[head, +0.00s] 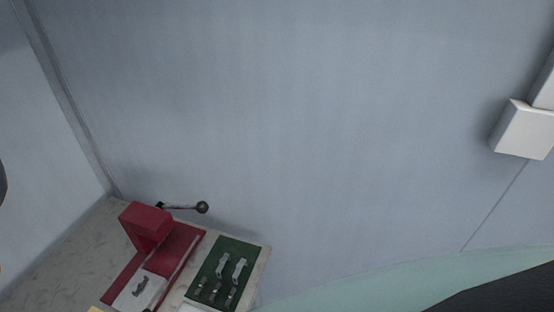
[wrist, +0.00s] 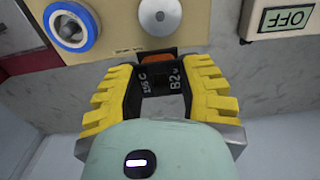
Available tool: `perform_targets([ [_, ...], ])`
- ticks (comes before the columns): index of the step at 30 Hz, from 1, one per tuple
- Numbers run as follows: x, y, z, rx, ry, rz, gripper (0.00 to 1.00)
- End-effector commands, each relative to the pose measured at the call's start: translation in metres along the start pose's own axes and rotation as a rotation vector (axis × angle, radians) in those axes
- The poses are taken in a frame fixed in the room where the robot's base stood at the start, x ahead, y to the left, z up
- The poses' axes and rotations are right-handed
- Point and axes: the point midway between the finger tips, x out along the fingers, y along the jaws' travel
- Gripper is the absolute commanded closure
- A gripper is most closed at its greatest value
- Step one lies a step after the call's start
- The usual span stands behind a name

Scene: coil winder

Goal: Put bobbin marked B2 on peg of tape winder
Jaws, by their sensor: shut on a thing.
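In the wrist view my gripper (wrist: 159,78) has its yellow ridged fingers closed on the left and right sides of a dark bobbin (wrist: 177,79). The bobbin bears white lettering that reads B2, with more small marking on its left side. An orange-brown part shows at its far edge. Beyond it is a beige panel or board with a blue-ringed round part (wrist: 72,26) and a pale metal round part (wrist: 159,16). I cannot tell whether either is the winder's peg, or whether the bobbin touches the board. My gripper does not show in the head view.
An OFF label (wrist: 283,18) appears upside down at the wrist view's upper right. In the head view, a red machine (head: 146,224) with a black-knobbed lever (head: 202,207) stands beside a green tray (head: 239,251) holding several metal parts. A white box (head: 525,129) is on the wall.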

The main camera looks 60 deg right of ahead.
Motion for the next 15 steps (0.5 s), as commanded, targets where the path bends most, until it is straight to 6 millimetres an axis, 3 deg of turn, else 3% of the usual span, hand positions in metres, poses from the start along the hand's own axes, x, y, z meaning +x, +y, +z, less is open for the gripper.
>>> perform_targets([
  [1, 0.003, -0.001, 0.011, 0.001, -0.006, 0.001, 0.97],
  [6, 0.012, -0.005, 0.024, 0.002, 0.0, 0.0, 0.97],
  [15, 0.029, -0.005, 0.024, 0.002, 0.004, 0.0, 0.97],
])
